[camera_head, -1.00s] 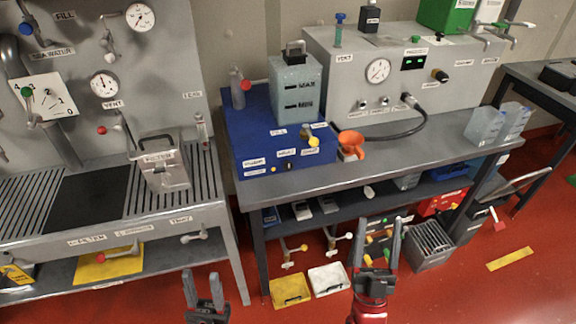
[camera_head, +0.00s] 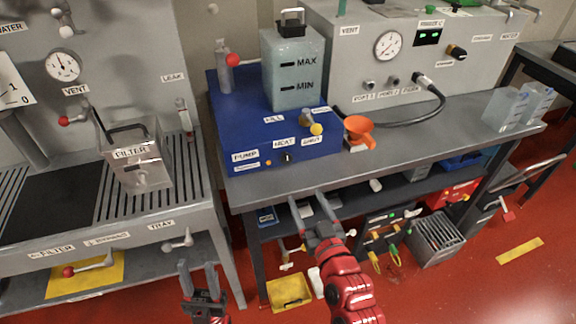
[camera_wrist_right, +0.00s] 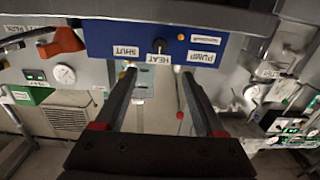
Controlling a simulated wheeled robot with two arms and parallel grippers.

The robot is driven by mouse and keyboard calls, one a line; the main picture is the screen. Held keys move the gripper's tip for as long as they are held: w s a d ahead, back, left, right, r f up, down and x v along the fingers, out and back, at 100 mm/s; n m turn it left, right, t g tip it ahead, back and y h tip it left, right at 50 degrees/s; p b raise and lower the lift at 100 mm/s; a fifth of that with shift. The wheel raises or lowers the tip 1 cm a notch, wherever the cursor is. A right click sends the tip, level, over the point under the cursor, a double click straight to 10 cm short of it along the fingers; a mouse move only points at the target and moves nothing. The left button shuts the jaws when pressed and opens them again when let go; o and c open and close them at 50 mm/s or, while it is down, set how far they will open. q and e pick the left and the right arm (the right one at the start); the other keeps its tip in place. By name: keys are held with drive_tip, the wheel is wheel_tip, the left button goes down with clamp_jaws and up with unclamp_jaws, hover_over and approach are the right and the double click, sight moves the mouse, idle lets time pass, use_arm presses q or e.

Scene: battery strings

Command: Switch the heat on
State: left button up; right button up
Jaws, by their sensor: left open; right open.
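My right gripper (camera_head: 308,202) is open and empty, below and in front of the blue unit's front panel, near the bench edge. In the right wrist view its fingers (camera_wrist_right: 156,72) stand on either side of the knob's line, apart from it. My left gripper (camera_head: 196,270) is open and empty, low at the front, away from the unit.
A translucent MAX/MIN tank (camera_head: 292,75) stands on the blue unit. The grey bench edge (camera_head: 400,160) runs under the unit. A filter box (camera_head: 138,160) is at left.

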drive_tip(key=b, duration=0.5)
approach(287, 160)
drive_tip(key=p+x, duration=0.1)
drive_tip(key=x, duration=0.6)
drive_tip(key=shift+w+r, duration=0.15)
drive_tip(key=shift+w, duration=0.2)
drive_tip(key=shift+p+x, duration=0.3)
drive_tip(key=shift+x, duration=0.55)
drive_tip(key=shift+s, duration=0.1)
clamp_jaws()
